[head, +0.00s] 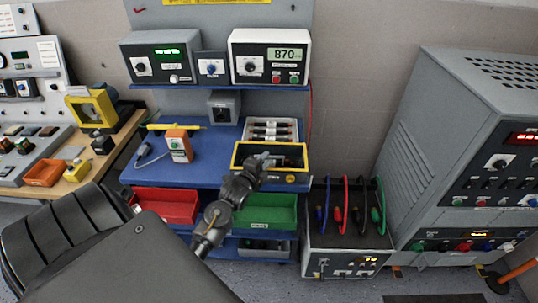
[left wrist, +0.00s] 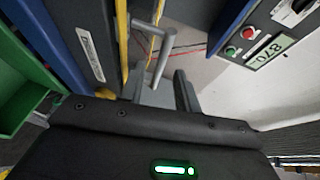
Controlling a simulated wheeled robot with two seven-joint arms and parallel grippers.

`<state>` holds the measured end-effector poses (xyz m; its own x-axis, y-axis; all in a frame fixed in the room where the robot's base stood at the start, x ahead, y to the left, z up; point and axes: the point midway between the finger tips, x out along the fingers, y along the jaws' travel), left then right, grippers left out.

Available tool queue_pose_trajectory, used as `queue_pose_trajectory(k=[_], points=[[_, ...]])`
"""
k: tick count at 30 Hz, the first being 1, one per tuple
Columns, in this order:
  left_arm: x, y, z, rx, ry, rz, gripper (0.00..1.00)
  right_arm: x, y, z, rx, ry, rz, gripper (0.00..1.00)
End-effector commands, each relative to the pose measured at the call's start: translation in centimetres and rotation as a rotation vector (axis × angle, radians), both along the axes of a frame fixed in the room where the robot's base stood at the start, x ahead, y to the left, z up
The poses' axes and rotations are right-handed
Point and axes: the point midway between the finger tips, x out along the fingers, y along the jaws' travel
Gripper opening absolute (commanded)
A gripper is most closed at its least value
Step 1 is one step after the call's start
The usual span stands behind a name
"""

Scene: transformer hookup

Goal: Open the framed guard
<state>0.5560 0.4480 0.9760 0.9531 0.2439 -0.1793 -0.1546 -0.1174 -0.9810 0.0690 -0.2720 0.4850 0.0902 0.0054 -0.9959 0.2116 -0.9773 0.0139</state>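The framed guard (head: 241,157) is a yellow frame on a box at the right front of the blue bench, with dark contents showing inside it. It looks closed, lying about flat. In the left wrist view its yellow edge (left wrist: 122,40) runs beside a grey bar handle (left wrist: 162,50). My left gripper (head: 262,163) is over the front part of the frame. In the left wrist view its dark fingers (left wrist: 160,92) stand apart, with the handle's end close to or between them; contact cannot be told. My right gripper is not in view.
A tray of dark cylinders (head: 272,125) sits behind the guard. An orange device (head: 178,144) stands to its left. Red (head: 165,206) and green (head: 268,216) bins are below the bench front. Meters (head: 270,57) stand on the shelf above. A cable box (head: 345,238) stands right.

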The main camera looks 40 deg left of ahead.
Motion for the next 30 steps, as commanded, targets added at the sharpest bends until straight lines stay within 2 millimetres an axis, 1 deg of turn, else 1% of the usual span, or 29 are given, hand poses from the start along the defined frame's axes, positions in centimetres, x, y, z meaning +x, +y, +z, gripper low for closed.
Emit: queue_pose_trajectory(k=[1, 3, 6, 9, 13, 19, 20, 27, 30], points=[[0.9, 0.2, 0.1, -0.002, 0.001, 0.001, 0.33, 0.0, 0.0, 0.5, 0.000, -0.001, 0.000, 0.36], [2.0, 0.5, -0.1, -0.002, 0.000, 0.000, 0.33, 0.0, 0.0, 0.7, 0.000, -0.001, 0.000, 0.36], [3.1, 0.8, -0.5, -0.002, 0.001, 0.001, 0.33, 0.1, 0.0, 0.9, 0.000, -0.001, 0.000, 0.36], [3.7, 0.9, -0.6, -0.002, 0.000, 0.000, 0.33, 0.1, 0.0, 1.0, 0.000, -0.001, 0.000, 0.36], [4.1, 1.0, -0.8, -0.001, 0.001, 0.000, 0.33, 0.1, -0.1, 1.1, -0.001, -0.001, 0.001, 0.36], [4.1, 1.0, -0.8, -0.001, 0.001, 0.000, 0.33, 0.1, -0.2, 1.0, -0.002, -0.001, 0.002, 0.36], [4.1, 1.0, -0.8, -0.001, 0.001, 0.000, 0.31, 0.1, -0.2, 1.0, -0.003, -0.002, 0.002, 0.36], [4.0, 1.0, -0.8, -0.001, 0.001, 0.000, 0.00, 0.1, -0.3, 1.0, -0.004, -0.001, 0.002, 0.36], [4.0, 1.0, -0.8, -0.001, 0.001, 0.000, 0.00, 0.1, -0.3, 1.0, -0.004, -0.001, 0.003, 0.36]])
